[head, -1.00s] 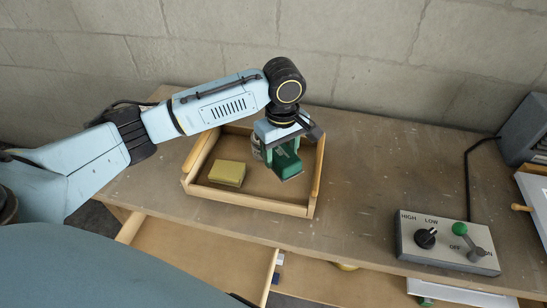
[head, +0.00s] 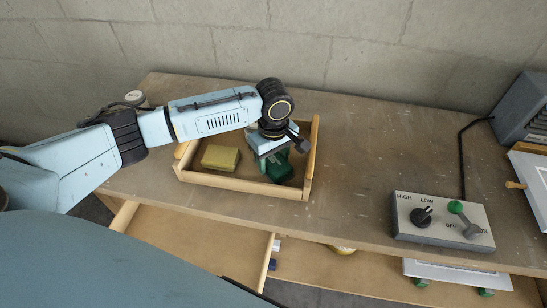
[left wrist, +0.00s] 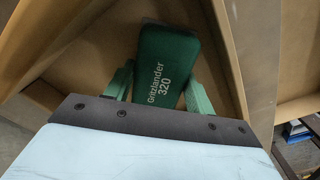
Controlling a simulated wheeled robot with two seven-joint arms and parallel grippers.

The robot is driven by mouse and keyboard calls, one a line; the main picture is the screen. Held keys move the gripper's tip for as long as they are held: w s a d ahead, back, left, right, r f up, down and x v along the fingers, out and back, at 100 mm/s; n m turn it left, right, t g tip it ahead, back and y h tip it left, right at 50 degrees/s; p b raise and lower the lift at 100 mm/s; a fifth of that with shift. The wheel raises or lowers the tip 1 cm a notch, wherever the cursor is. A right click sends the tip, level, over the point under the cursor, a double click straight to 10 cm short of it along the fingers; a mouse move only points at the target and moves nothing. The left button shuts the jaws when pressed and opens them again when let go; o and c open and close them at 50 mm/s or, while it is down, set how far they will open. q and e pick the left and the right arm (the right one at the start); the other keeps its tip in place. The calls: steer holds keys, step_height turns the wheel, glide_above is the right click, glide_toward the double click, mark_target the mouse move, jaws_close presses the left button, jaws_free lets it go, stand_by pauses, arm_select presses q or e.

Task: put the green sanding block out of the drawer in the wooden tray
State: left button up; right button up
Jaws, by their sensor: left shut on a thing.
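The wooden tray (head: 245,185) stands on the bench, with the green sanding block (head: 286,176) low inside its right part. My left gripper (head: 277,167) is over that part and partly hides the block. In the left wrist view the block (left wrist: 166,62), printed "Gritzlander 320", lies between the green fingers of my left gripper (left wrist: 160,92), which are shut on it. I cannot tell whether the block touches the tray floor. The drawer (head: 195,248) below the bench top is open, and the part of it in view looks empty. My right gripper is not in view.
A yellow-olive block (head: 220,158) lies in the tray's left part. A control box (head: 440,218) with a knob and a green-topped lever stands at the right. A small can (head: 135,97) is at the back left. The bench between tray and control box is clear.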

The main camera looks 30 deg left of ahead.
mark_target(274, 159)
arm_select(q)
steer(key=o, duration=1.1)
steer(key=shift+c, duration=0.2)
steer(key=shift+r, duration=0.1)
step_height(274, 159, up, 12)
steer(key=p, duration=0.2)
